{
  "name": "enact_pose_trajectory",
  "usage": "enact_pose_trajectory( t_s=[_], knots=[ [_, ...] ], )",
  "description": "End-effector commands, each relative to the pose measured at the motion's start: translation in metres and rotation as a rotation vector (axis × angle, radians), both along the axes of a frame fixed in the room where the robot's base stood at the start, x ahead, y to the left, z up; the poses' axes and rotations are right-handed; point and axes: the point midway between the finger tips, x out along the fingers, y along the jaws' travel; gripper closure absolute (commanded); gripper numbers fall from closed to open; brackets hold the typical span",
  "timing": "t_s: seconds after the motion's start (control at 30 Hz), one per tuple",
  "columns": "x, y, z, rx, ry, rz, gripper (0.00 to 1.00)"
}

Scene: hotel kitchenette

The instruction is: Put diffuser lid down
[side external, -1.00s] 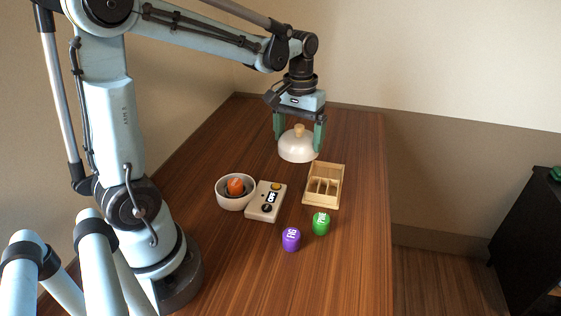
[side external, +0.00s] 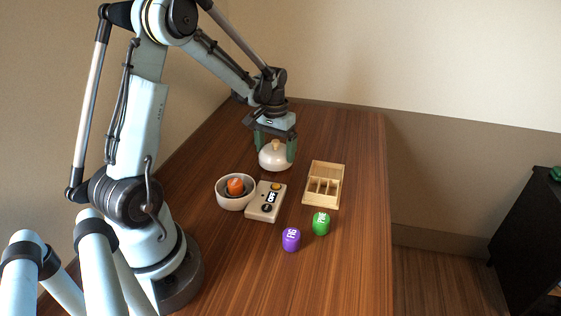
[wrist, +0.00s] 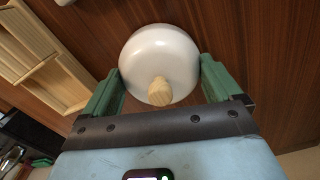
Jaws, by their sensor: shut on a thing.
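The diffuser lid (side external: 276,158) is a cream-white dome with a wooden knob. My gripper (side external: 275,150) is shut on it, with green fingers on two opposite sides. In the wrist view the lid (wrist: 165,55) sits between the fingertips of my gripper (wrist: 160,75), its knob towards the camera. The lid looks upright. I cannot tell whether its rim touches the table. A pale round bowl (side external: 222,198), seemingly the diffuser base, stands open nearer my arm's base, with an orange capsule (side external: 235,186) inside. The lid is behind and to the right of the bowl, apart from it.
A beige control box (side external: 258,213) reading "OFF" stands just right of the bowl. A wooden compartment tray (side external: 313,202) is further right. Purple (side external: 291,239) and green (side external: 321,223) capsules stand in front. The wooden table (side external: 350,140) is clear at the back and right.

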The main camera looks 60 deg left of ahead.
Motion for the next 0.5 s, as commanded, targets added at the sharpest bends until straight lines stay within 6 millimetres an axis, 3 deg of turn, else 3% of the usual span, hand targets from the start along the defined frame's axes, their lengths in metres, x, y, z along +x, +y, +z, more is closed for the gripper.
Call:
enact_pose_trajectory(
  t_s=[0.47,0.5],
  knots=[
    [0.0001,-0.0004,-0.0097,0.000,0.000,0.000,0.39],
    [0.0001,-0.0004,-0.0099,0.000,0.000,0.000,0.05]
  ],
)
